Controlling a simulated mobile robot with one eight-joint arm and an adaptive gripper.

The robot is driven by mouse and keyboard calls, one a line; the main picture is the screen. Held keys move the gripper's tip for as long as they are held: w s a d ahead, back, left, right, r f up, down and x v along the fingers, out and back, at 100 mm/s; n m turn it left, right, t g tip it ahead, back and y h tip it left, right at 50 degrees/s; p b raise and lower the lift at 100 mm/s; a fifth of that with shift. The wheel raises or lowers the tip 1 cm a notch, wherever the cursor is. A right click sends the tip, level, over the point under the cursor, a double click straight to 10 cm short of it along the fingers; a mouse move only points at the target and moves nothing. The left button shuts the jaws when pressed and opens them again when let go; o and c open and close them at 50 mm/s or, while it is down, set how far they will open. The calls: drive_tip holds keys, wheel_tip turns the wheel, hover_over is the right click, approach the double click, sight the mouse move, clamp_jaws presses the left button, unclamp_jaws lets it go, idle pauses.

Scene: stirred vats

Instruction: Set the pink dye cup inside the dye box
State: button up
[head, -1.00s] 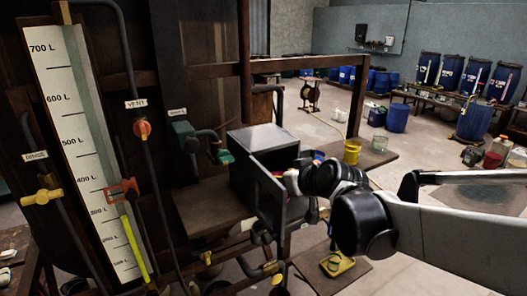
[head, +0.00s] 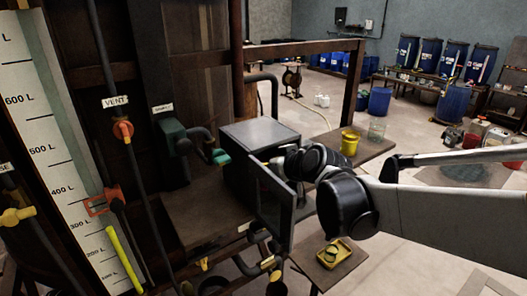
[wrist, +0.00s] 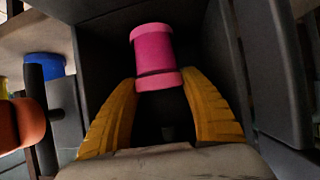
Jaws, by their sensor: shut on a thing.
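The pink dye cup (wrist: 153,52) is between the yellow fingers of my gripper (wrist: 158,82) in the wrist view. The fingers are shut on its lower end. The dye box is a grey metal box (head: 262,132) with its door (head: 270,198) swung open in the head view. In the wrist view, dark box walls (wrist: 105,50) surround the cup, which is at or inside the opening; how deep I cannot tell. In the head view my wrist hides the cup and most of the box mouth.
A yellow cup (head: 349,143) and a clear glass vessel (head: 376,131) stand on the shelf right of the box. A yellow tray (head: 335,254) lies on a lower board. A blue object (wrist: 44,66) shows at left in the wrist view. The green-handled sample pipe (head: 215,155) is left of the box.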

drive_tip(key=shift+w+a+f, duration=0.1)
drive_tip(key=shift+w+f, duration=0.15)
drive_tip(key=shift+f, duration=0.05)
drive_tip(key=o, duration=1.3)
drive_tip(key=shift+w+a+f, duration=0.2)
drive_tip(key=shift+w+a, duration=0.2)
drive_tip(key=shift+s+d+r, duration=0.25)
drive_tip(key=shift+s+d, duration=0.05)
drive_tip(key=shift+s, duration=0.1)
drive_tip(key=shift+w+r, duration=0.15)
drive_tip(key=b+v, duration=0.1)
drive_tip(key=v, duration=1)
drive_tip(key=shift+s+d+r, duration=0.1)
drive_tip(key=shift+s+r, duration=0.1)
drive_tip(key=shift+s, duration=0.15)
